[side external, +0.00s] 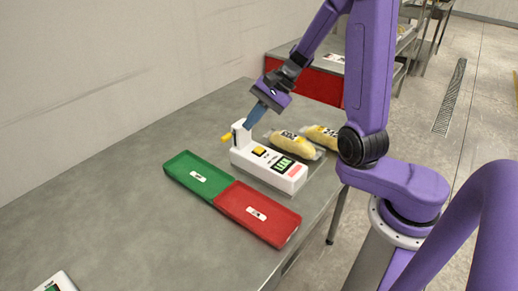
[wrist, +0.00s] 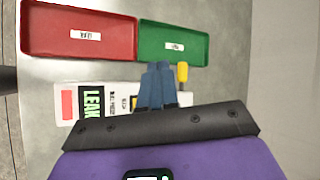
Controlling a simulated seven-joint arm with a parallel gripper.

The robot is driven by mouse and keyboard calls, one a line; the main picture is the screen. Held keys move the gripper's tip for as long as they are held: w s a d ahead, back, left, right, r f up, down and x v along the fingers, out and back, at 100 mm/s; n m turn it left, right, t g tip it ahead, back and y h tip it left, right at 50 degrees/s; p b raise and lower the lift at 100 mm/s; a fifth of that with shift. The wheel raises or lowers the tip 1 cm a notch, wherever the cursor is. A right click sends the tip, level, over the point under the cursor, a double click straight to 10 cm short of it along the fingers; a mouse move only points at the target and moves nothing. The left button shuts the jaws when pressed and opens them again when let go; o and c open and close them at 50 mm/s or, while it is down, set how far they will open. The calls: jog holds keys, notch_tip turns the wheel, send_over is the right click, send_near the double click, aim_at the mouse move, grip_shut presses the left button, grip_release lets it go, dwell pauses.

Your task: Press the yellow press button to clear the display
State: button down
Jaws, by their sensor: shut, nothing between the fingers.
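A white tester unit (side external: 270,174) stands on the grey table. The yellow press button (side external: 259,151) is on its top, beside a dark-framed green display (side external: 284,163). In the wrist view the display (wrist: 91,103) reads "LEAK", and the yellow button (wrist: 134,101) shows only as a sliver beside my fingers. A yellow knob (side external: 227,138) sticks out at the unit's raised end. My gripper (side external: 250,123) is shut and empty, with blue fingers pointing down close to that raised end, off to one side of the button. I cannot tell whether the fingertips touch the unit.
A green tray (side external: 197,178) and a red tray (side external: 257,213) lie in front of the unit. Two bagged yellow items (side external: 293,144) (side external: 320,136) lie behind it. A white device (side external: 57,283) is at the near left corner. The table's left part is clear.

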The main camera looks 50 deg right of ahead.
aim_at(262, 149)
jog(key=shift+w+d+m+t+h, duration=0.15)
jog(key=shift+d+m+t, duration=0.3)
jog(key=shift+d+m, duration=0.4)
jog(key=shift+w+d+m+t+h, duration=0.15)
jog(key=shift+d+m+t, duration=0.25)
jog(key=shift+d+m, duration=0.5)
jog(key=shift+w+d+m+t+h, duration=0.1)
jog(key=shift+d+m+t+h, duration=0.1)
jog(key=shift+d+m+t, duration=0.6)
jog(key=shift+d+f+n+g, duration=0.1)
jog(key=shift+d+n+g, duration=0.05)
jog(key=shift+n+g, duration=0.15)
jog(key=shift+f, duration=4.4)
jog(key=shift+f, duration=0.2)
jog(key=shift+f, duration=0.2)
jog(key=shift+f, duration=0.45)
jog(key=shift+r, duration=0.9)
